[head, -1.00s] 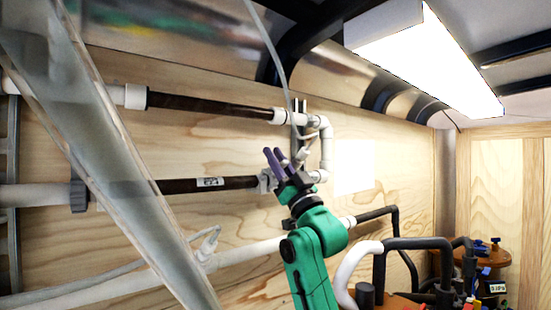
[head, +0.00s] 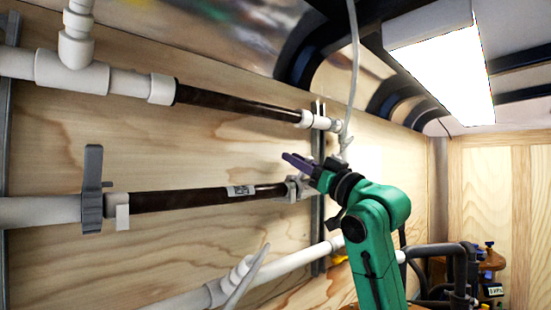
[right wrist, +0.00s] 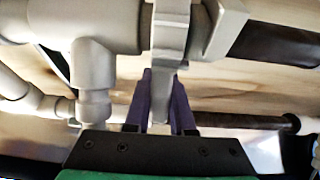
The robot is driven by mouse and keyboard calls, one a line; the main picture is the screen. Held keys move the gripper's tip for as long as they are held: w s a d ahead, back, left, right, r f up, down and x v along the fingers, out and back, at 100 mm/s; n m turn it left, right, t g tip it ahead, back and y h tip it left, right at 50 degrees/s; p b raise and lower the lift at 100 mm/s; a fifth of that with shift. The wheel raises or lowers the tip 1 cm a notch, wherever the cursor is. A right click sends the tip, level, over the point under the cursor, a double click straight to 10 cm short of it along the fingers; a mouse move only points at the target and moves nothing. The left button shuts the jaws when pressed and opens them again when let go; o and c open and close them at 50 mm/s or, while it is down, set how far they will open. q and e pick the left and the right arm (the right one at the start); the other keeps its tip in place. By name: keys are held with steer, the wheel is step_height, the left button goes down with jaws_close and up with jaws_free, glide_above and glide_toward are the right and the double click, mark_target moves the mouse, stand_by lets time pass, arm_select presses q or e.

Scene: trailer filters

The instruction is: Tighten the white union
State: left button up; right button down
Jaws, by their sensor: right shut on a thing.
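A pale union (head: 293,190) sits at the right end of the lower dark filter tube (head: 205,196) in the head view. My right gripper (head: 290,160), with purple fingers and a green arm, is beside it, its fingers pointing left. In the right wrist view the union's ring (right wrist: 171,30) is close up, with a tab (right wrist: 163,82) hanging down between the purple fingers. My right gripper (right wrist: 163,85) is shut on that tab. The ring lies between a pale tee fitting (right wrist: 93,65) and a square-edged collar (right wrist: 222,30). My left gripper is not in view.
A second dark tube (head: 240,102) runs above the lower one along the plywood wall (head: 240,145). A grey union with a handle (head: 92,190) sits at the lower tube's left. A white pipe (head: 285,264) runs below. A thin cable (head: 352,70) hangs near my right gripper.

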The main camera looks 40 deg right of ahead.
steer(key=shift+w+a+r+g, duration=0.1)
steer(key=shift+a+r+g, duration=0.1)
steer(key=shift+g, duration=0.2)
steer(key=shift+w+d+f, duration=0.15)
steer(key=shift+d, duration=0.1)
steer(key=shift+f, duration=0.1)
steer(key=c, duration=0.8)
jaws_free()
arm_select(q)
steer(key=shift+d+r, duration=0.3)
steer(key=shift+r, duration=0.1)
arm_select(e)
steer(key=shift+o, duration=0.2)
steer(key=shift+w, duration=0.1)
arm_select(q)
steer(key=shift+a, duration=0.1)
